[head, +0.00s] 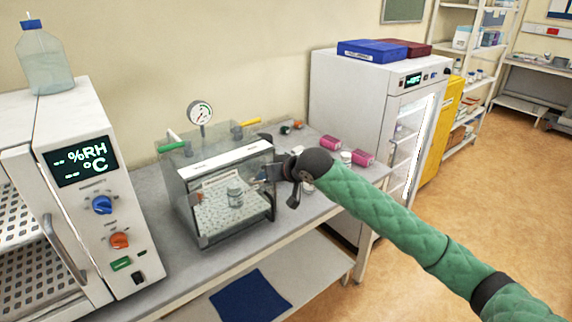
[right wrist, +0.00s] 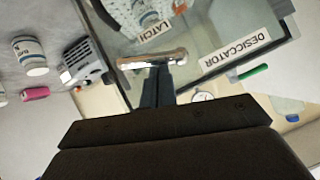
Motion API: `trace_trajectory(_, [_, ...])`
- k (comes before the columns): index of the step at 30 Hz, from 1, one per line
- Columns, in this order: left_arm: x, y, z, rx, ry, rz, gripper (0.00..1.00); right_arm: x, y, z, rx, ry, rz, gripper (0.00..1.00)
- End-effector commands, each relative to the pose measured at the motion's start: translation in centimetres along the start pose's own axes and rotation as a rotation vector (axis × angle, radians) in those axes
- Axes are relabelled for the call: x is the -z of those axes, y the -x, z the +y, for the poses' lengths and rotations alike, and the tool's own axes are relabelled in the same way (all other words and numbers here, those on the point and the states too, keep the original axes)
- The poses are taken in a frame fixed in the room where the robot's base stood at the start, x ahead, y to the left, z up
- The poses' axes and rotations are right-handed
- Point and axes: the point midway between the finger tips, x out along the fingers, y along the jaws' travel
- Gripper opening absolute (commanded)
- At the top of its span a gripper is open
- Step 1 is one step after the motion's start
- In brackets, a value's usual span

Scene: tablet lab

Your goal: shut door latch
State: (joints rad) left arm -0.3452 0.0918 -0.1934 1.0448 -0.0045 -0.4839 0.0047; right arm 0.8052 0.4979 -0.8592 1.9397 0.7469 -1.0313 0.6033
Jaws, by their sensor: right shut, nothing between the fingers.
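The desiccator (head: 225,188) is a clear box with a gauge on top, standing on the grey bench; a small jar (head: 235,197) stands inside. In the right wrist view its clear panel carries a DESICCATOR label (right wrist: 243,53) and a LATCH label (right wrist: 153,30). A metal latch bar (right wrist: 150,60) lies by the LATCH label. My right gripper (head: 266,172) is at the right side of the desiccator, shut and empty. Its fingertips (right wrist: 156,72) are at the latch bar; I cannot tell whether they touch it. The latch is hard to make out in the head view. My left gripper is not seen.
A humidity chamber (head: 105,190) with a bottle (head: 45,62) on top stands at the left. Pink-labelled containers (head: 362,158) lie right of the desiccator, behind my arm. A white glass-door cabinet (head: 350,95) stands beyond. A blue cloth (head: 250,294) lies on the lower shelf.

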Motion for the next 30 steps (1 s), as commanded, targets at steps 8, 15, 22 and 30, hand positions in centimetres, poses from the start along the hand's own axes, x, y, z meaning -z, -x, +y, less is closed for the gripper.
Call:
trace_trajectory(8, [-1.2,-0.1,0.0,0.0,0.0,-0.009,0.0,-0.8,-0.6,-0.7,-0.108,0.162,-0.001,0.0])
trace_trajectory(15, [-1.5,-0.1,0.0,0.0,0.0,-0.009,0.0,-1.3,-0.9,-0.8,-0.109,0.163,-0.002,0.0])
trace_trajectory(22, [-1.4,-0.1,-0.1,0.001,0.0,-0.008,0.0,-1.5,-1.0,-0.9,-0.108,0.162,-0.002,0.0])
trace_trajectory(30, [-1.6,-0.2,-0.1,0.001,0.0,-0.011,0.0,-1.5,-1.0,-0.9,-0.107,0.162,-0.002,0.0])
